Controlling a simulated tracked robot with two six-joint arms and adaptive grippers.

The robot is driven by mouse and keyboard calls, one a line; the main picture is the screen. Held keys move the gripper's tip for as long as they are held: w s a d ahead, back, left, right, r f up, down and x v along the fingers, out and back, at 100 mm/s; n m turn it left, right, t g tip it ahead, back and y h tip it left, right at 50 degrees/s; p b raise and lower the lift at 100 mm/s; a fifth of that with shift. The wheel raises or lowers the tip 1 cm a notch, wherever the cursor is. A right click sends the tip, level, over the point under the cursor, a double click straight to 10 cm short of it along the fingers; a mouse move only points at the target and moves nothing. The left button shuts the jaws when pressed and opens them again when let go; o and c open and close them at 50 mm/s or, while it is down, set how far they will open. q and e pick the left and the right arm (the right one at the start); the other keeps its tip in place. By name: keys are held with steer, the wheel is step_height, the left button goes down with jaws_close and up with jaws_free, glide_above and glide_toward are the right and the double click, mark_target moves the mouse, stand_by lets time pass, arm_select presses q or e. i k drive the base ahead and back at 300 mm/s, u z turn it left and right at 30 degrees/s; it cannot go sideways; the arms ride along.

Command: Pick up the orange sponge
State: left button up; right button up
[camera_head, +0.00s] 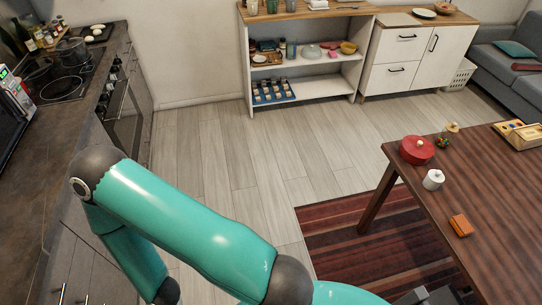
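The orange sponge (461,225) is a small block lying on the dark wooden table (487,198), near its left edge. My teal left arm comes in from the left and runs along the bottom of the head view. Grey parts at the bottom edge, below the sponge, look like part of my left gripper (428,296). They are apart from the sponge in the picture and mostly cut off by the frame, so I cannot tell if the fingers are open or shut. My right gripper is not in view.
On the table stand a red lidded pot (417,150), a white lidded jar (433,180) and a wooden tray (524,138). A striped rug (345,235) lies under the table. A counter with a stove (62,85) is at left. The wooden floor between is clear.

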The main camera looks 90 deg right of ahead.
mark_target(460, 225)
steer(key=z, duration=0.05)
steer(key=i, duration=1)
steer(key=z, duration=4.65)
steer(key=i, duration=0.3)
steer(key=z, duration=1)
steer(key=i, duration=0.4)
steer(key=u, duration=0.5)
